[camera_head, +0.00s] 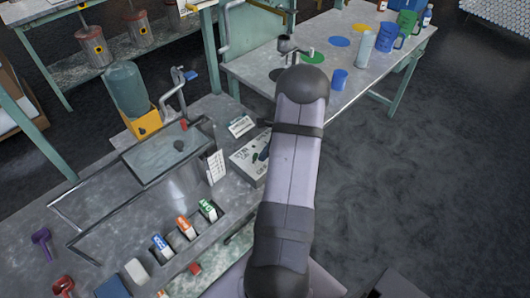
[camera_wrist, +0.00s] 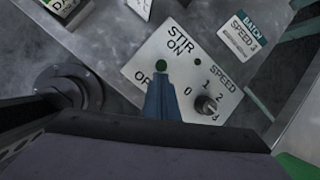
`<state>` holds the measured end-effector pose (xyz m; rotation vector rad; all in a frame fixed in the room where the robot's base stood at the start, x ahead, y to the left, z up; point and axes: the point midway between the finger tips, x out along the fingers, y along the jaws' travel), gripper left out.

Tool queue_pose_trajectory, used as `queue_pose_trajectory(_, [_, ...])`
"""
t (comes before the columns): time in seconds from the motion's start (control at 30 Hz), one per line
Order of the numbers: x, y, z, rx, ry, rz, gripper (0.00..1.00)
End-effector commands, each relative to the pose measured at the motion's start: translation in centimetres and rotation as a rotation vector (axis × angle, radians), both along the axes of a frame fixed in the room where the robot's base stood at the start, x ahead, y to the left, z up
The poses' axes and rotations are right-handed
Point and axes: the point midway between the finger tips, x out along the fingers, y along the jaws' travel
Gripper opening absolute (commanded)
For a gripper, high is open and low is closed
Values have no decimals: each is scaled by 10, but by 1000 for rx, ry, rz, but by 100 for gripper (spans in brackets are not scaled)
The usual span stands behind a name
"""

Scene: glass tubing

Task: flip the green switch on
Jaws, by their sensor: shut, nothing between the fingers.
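The green switch (camera_wrist: 161,66) shows as a small round green tip just past my fingertips in the wrist view. It sits on a pale control panel (camera_wrist: 203,63), between the word ON and the partly covered word OFF. My gripper (camera_wrist: 160,80) is shut and empty, its blue fingers pointing at the switch from the OFF side. I cannot tell whether they touch it. The fingers and wrist hide the lower part of the panel and the switch's base. In the head view my arm covers the right part of the panel (camera_head: 244,164).
A dark speed knob (camera_wrist: 206,104) stands on the panel to the right of my fingers. A label card (camera_wrist: 240,38) lies beyond the panel.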

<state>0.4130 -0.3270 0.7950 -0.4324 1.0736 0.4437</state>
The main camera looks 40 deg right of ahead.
Motion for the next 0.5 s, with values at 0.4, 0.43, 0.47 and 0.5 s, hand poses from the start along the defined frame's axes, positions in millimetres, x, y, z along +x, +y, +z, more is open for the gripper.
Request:
queue_pose_trajectory(0.4, [10,1,12,-1,116,5,0])
queue_pose_trajectory(0.43, [11,1,12,0,130,5,0])
queue_pose_trajectory(0.47, [12,1,12,0,144,5,0])
queue_pose_trajectory(0.5, [13,1,12,-1,163,5,0])
